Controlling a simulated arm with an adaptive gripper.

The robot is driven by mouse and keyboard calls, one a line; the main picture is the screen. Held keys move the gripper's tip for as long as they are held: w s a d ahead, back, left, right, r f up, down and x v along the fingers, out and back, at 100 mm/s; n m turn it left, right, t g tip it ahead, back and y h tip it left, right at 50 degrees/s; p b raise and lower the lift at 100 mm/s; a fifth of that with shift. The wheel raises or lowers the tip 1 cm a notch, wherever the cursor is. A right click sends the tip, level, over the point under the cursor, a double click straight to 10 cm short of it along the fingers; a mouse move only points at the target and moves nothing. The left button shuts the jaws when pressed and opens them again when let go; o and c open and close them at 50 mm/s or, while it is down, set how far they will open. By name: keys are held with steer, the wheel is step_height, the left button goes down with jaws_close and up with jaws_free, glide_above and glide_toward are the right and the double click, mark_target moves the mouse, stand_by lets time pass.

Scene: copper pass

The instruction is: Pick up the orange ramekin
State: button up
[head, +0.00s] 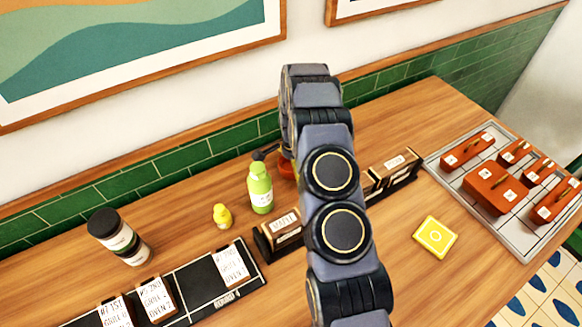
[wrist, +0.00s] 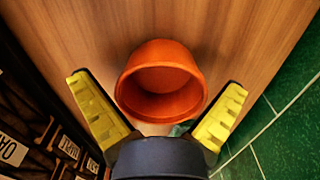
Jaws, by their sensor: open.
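The orange ramekin (wrist: 160,82) is in the middle of the wrist view on the wooden table, its open mouth showing. In the head view only a small orange patch of it (head: 286,170) shows beside my arm, near the green tiled wall; the rest is hidden. My gripper (wrist: 158,84) is open, with one yellow-padded finger to the left of the ramekin and one to the right. Gaps show between both fingers and the ramekin, and nothing is held. In the head view my arm hides most of the gripper.
A green bottle (head: 260,188) and small yellow figure (head: 222,216) stand left of the ramekin. A dark jar (head: 118,236) is farther left. A black card holder (head: 282,235) is in front. A yellow square (head: 435,237) and tray (head: 514,232) of copper-coloured blocks lie right. The green wall (wrist: 280,120) is close.

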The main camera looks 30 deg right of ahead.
steer(key=c, duration=1)
steer(key=shift+r, duration=0.1)
